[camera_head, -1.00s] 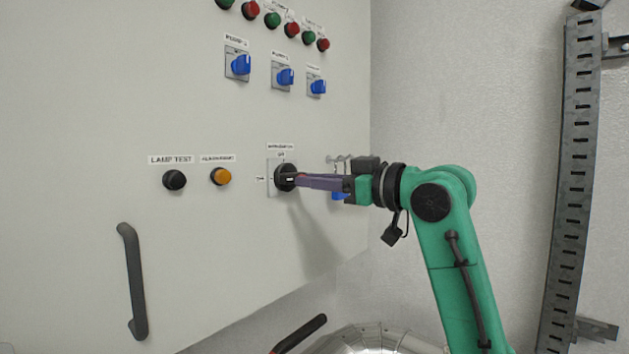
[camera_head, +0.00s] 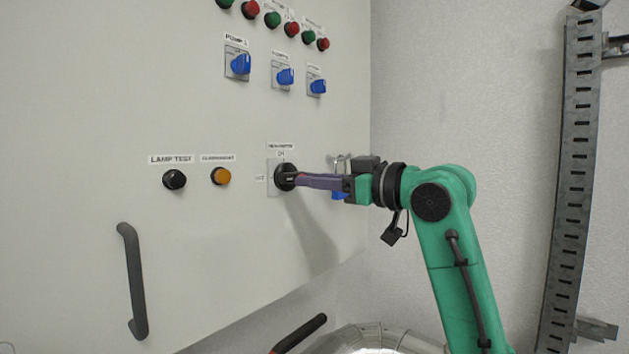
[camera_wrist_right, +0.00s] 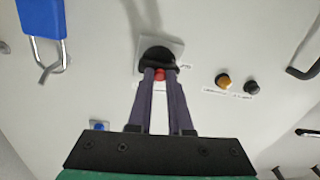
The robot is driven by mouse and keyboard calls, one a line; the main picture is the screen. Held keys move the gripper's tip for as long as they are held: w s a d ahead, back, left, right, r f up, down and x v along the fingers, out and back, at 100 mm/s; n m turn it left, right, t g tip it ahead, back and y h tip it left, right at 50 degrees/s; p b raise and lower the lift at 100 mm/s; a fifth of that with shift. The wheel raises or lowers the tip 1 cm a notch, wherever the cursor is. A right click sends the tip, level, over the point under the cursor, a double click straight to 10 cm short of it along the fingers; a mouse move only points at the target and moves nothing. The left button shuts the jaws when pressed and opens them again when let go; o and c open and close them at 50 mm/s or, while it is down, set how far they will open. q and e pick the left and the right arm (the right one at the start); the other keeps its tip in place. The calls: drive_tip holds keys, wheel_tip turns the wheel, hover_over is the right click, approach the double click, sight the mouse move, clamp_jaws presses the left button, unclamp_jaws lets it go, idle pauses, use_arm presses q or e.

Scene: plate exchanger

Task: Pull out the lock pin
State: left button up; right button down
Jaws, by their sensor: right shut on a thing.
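A black rotary switch knob (camera_head: 282,177) sits on a grey square plate on the cabinet panel; it also shows in the right wrist view (camera_wrist_right: 157,53). My right gripper (camera_head: 293,179) reaches it from the right, and its purple fingers are closed on the knob's handle. A small red piece (camera_wrist_right: 160,74) shows between the fingertips in the right wrist view. I cannot tell whether it is the lock pin; no separate pin is clear. A blue padlock (camera_wrist_right: 41,17) with a metal shackle hangs beside the switch, partly behind my gripper in the head view. My left gripper is not seen.
An orange button (camera_head: 221,176) and a black lamp test button (camera_head: 174,180) are left of the switch. Blue selector switches (camera_head: 285,77) and red and green lamps are above. A dark door handle (camera_head: 133,282) stands lower left. A slotted metal post (camera_head: 575,180) is at right.

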drive_tip(key=shift+d, duration=0.1)
drive_tip(key=shift+b+v, duration=0.65)
drive_tip(key=shift+v, duration=0.55)
drive_tip(key=c, duration=0.8)
unclamp_jaws()
drive_tip(key=shift+s, duration=0.25)
